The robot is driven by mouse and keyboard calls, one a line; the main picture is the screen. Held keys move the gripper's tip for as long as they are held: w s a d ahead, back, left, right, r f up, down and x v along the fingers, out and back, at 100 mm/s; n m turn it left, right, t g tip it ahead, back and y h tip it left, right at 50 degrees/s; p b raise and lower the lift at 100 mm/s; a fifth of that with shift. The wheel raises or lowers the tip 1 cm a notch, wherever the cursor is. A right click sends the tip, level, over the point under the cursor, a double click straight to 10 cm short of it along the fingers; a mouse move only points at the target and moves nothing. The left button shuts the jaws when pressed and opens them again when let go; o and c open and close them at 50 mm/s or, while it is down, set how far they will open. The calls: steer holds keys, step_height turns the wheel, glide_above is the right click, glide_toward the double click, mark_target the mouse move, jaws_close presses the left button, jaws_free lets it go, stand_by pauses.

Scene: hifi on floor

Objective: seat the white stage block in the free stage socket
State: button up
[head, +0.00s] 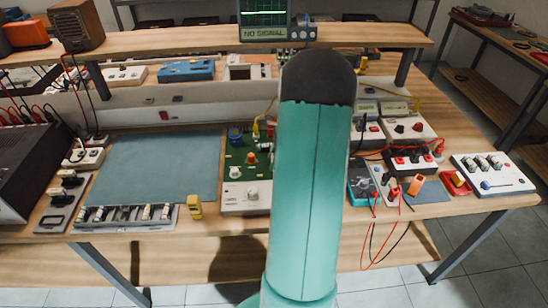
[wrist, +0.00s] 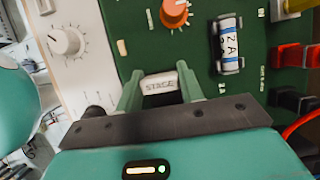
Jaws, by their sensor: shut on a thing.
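The white stage block (wrist: 160,85), marked "STAGE", is between the two green fingers of my gripper (wrist: 160,79) in the wrist view. My gripper is shut on it. The block is over or at the green circuit board (wrist: 200,50); I cannot tell whether it touches the board. No free stage socket can be made out; the block and fingers cover that part of the board. In the head view the green board (head: 236,155) stands mid-bench, and my teal arm hides my gripper and the block.
On the board are an orange knob (wrist: 174,12) and a fuse-like part marked "2A" (wrist: 229,44). Red terminals (wrist: 290,56) and black ones sit at the right, with a red wire. A white panel with a dial (wrist: 67,41) is at left. A blue-green mat (head: 160,165) is clear.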

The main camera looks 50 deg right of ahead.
steer(key=o, duration=1.1)
steer(key=v, duration=1.4)
steer(key=shift+f, duration=0.1)
